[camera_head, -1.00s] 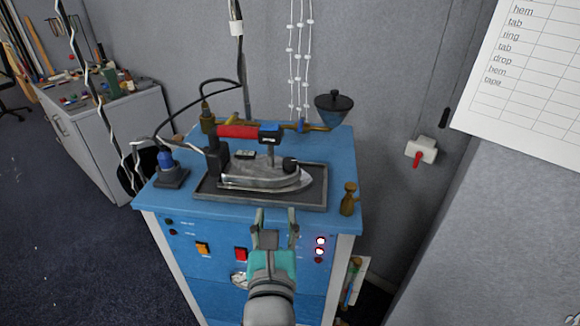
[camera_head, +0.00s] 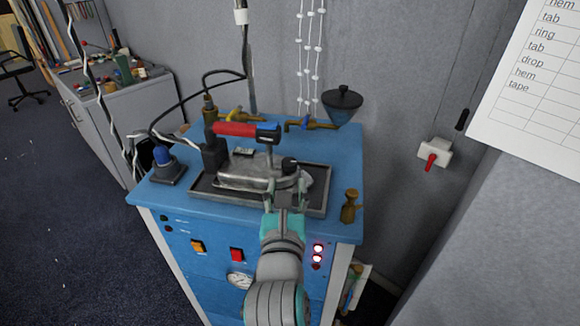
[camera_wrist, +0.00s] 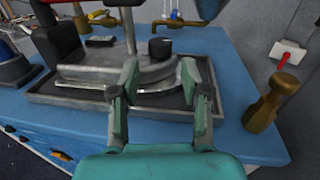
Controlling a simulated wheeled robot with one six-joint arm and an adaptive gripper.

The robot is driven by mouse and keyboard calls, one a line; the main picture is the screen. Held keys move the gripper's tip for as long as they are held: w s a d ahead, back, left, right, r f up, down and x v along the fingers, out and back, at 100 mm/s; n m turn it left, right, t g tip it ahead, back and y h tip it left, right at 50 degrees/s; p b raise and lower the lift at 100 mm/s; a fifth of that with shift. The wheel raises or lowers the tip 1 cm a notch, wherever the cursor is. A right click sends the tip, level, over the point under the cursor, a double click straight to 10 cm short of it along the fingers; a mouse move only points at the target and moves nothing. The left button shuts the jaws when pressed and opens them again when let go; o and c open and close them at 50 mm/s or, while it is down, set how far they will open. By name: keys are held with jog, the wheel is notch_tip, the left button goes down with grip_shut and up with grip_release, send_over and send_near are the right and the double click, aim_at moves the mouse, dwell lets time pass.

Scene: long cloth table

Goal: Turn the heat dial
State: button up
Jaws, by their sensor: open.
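The steam iron (camera_head: 240,177) lies in a dark tray (camera_head: 205,193) on the blue station. It has a grey metal body and a red handle (camera_head: 233,129). A black round knob (camera_head: 289,165), which looks like the heat dial, stands on the iron's top at the right; it also shows in the wrist view (camera_wrist: 160,47). My gripper (camera_head: 285,188) is open and empty, over the tray's front edge. In the wrist view, its fingertips (camera_wrist: 159,80) stand apart, nearer to the camera than the knob, which shows between and above them. I see no contact with the knob.
A brass piece (camera_head: 349,206) stands on the right front corner, close to my gripper. A blue funnel (camera_head: 342,105) and brass pipes are behind. A blue-capped holder (camera_head: 164,164) stands at the left. The front panel has an orange switch (camera_head: 197,246) and red lamps (camera_head: 318,250).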

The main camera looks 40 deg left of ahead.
aim_at(289, 167)
jog(key=x, duration=0.7)
jog(key=shift+c, duration=0.2)
jog(key=c, duration=0.8)
